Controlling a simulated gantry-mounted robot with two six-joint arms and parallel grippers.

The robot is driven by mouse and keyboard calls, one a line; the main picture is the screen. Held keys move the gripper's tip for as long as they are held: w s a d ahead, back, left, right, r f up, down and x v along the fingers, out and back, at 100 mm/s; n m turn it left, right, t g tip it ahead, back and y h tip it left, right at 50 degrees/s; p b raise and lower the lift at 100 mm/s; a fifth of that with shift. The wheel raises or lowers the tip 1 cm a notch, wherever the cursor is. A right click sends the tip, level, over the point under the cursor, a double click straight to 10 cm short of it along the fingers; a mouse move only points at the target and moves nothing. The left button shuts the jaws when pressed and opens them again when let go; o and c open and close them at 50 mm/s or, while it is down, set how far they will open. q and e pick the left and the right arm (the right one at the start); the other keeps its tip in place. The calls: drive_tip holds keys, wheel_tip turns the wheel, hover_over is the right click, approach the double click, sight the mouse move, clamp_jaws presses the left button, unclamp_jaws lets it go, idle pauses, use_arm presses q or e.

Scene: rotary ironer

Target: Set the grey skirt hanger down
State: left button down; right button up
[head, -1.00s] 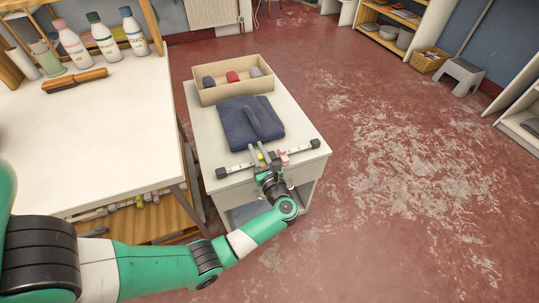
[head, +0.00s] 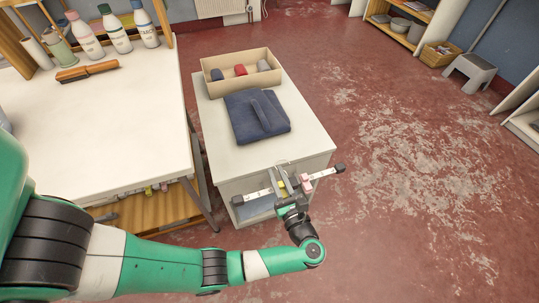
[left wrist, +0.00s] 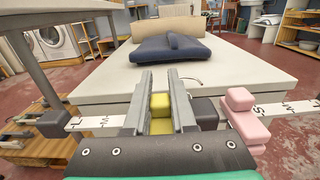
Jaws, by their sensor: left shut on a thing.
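The skirt hanger (head: 322,174) is a pale bar with dark ends, held crosswise at the front edge of the white cabinet (head: 300,135). In the left wrist view the bar (left wrist: 97,122) carries dark lettering, a dark grey clip (left wrist: 52,123) and a pink block (left wrist: 246,118). My left gripper (head: 281,184) is shut on the hanger's middle, where a yellow block (left wrist: 160,108) shows between the fingers. A thin wire hook (head: 284,163) rises by the cabinet's edge. The fingers hide part of the bar. My right gripper is not in view.
On the cabinet lie a folded navy garment (head: 256,116) and, behind it, a cardboard box (head: 215,90) with rolled cloths. The cabinet top's front strip is bare. A white table (head: 120,120) with bottles and a brush (head: 88,71) stands left. Red floor is open at right.

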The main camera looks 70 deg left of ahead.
sight(282, 188)
use_arm(q)
drive_tip(key=shift+s+d, duration=0.1)
drive_tip(key=shift+d, duration=2.3)
